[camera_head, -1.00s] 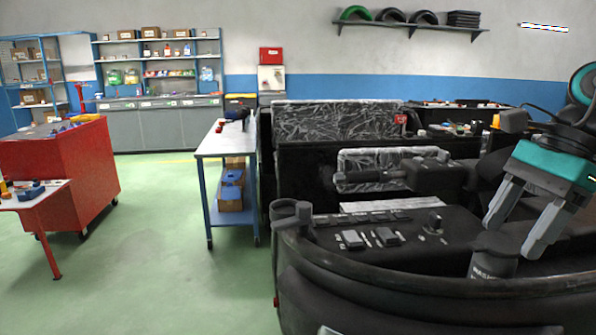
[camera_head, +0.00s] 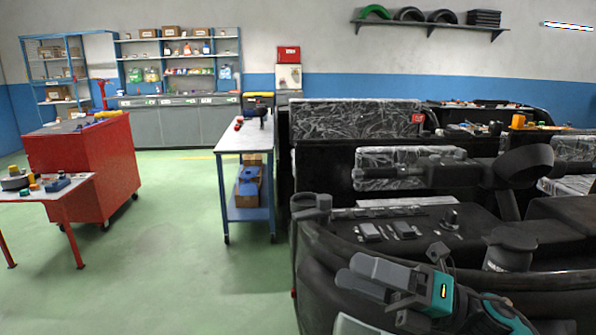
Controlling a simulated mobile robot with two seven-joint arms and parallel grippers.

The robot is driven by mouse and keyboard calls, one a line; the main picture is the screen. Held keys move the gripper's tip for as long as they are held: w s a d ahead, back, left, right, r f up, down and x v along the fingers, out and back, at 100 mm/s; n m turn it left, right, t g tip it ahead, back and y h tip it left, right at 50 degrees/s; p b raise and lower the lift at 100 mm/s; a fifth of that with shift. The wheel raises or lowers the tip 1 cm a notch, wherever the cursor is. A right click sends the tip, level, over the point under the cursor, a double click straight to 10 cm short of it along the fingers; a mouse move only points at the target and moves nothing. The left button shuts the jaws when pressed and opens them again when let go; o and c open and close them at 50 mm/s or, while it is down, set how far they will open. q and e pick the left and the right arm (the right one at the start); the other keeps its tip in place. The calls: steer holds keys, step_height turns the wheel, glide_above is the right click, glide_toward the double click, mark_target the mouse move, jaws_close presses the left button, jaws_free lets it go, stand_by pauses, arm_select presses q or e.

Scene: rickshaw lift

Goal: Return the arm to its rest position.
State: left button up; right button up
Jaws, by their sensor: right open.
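My right gripper (camera_head: 350,272), with grey fingers and a teal body, is at the bottom right of the head view. Its fingers point left, low in front of the black rickshaw's dashboard rim. It is open and I see nothing between its fingers. The rickshaw (camera_head: 330,245) fills the right side, with switches on its dashboard and a dark cylindrical cup-like part (camera_head: 510,250) at the right. My left gripper is not in view.
A blue-framed table (camera_head: 240,143) stands left of the rickshaw. A red cabinet (camera_head: 85,175) and a small red-legged table (camera_head: 72,198) are at the left. Shelves (camera_head: 180,75) line the back wall. The green floor between is clear.

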steer(key=d+f+m+t+h, duration=0.2)
steer(key=f+m+t+h, duration=0.45)
steer(key=m, duration=0.55)
steer(key=d+f+m+t+h, duration=0.3)
steer(key=f+m+t+h, duration=0.3)
steer(key=m, duration=0.6)
steer(key=s+d+f+m+g+h, duration=0.2)
steer(key=s+f+m, duration=0.4)
steer(key=f, duration=0.4)
steer(key=s+d+f+m+g+h, duration=0.1)
steer(key=s+f+m+g+h, duration=0.3)
steer(key=s+f+m, duration=0.3)
step_height(320, 180, down, 4)
steer(key=shift+s+d, duration=0.15)
steer(key=shift+d, duration=0.2)
steer(key=shift+h, duration=0.25)
